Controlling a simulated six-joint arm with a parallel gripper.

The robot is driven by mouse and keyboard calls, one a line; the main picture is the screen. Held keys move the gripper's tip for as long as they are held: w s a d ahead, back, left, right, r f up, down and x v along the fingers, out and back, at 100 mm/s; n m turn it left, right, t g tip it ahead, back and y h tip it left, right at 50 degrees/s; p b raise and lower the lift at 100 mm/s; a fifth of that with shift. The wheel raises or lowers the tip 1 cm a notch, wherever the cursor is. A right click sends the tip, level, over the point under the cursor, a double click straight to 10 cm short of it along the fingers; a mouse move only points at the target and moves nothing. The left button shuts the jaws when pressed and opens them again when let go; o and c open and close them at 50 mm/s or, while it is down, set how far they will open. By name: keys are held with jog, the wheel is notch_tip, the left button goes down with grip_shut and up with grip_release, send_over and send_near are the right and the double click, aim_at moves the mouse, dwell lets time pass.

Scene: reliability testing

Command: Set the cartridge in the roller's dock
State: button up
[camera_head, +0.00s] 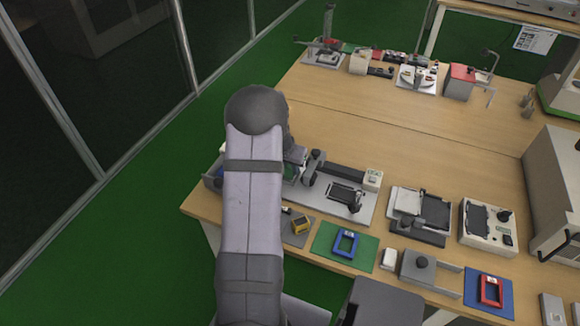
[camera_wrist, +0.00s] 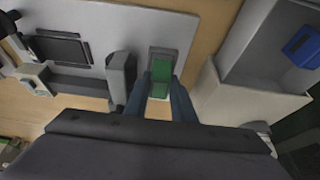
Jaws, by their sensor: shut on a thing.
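In the wrist view, my gripper (camera_wrist: 161,78) is shut on a green piece with grey ends, seemingly the cartridge (camera_wrist: 160,70). It lies between my two dark fingers, over or at the end of the light grey base plate (camera_wrist: 120,22). I cannot tell whether it rests in a dock or is held just above one. The grey roller (camera_wrist: 121,75) stands beside it to the left. In the head view, the roller (camera_head: 313,166) stands on the same plate; my arm hides most of my gripper, and a bit of green (camera_head: 290,172) shows beside it.
A grey bin (camera_wrist: 238,70) holding a blue piece (camera_wrist: 302,45) stands close to the right in the wrist view. A dark flat device (camera_head: 345,196) lies on the plate.

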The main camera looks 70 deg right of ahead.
aim_at(289, 167)
jog(key=shift+f+b, duration=0.7)
jog(key=shift+f, duration=0.05)
dwell(0.3)
jog(key=o, duration=1.1)
jog(key=shift+o, duration=0.2)
jog(key=shift+r, duration=0.2)
jog(key=shift+r+p, duration=2)
jog(key=shift+r, duration=0.9)
jog(key=shift+w, duration=0.1)
